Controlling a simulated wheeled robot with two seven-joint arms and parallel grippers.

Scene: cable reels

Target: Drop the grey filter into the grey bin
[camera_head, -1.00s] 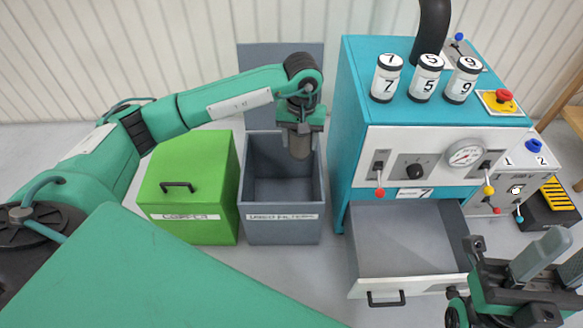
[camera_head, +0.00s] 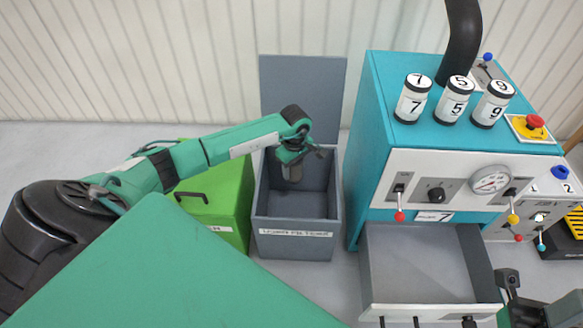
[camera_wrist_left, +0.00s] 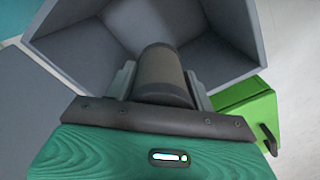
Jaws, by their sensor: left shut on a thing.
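The grey filter (camera_head: 292,173) is a dark grey cylinder. My left gripper (camera_head: 291,160) is shut on it, and its fingers flank the filter (camera_wrist_left: 162,75) in the left wrist view. The grey bin (camera_head: 295,244) stands open with its lid raised behind it and a label on its front. The filter hangs over the bin's opening, its free end pointing into the bin; how deep it sits is hard to tell. The bin's walls (camera_wrist_left: 230,35) surround it in the left wrist view. My right gripper (camera_head: 512,290) is partly cut off at the lower right.
A closed green bin (camera_head: 228,195) stands left of the grey one. A teal machine (camera_head: 376,130) stands to the right, with white numbered canisters (camera_head: 453,100) on top and an open, empty drawer (camera_head: 425,260). A yellow-and-black block (camera_head: 575,222) lies far right.

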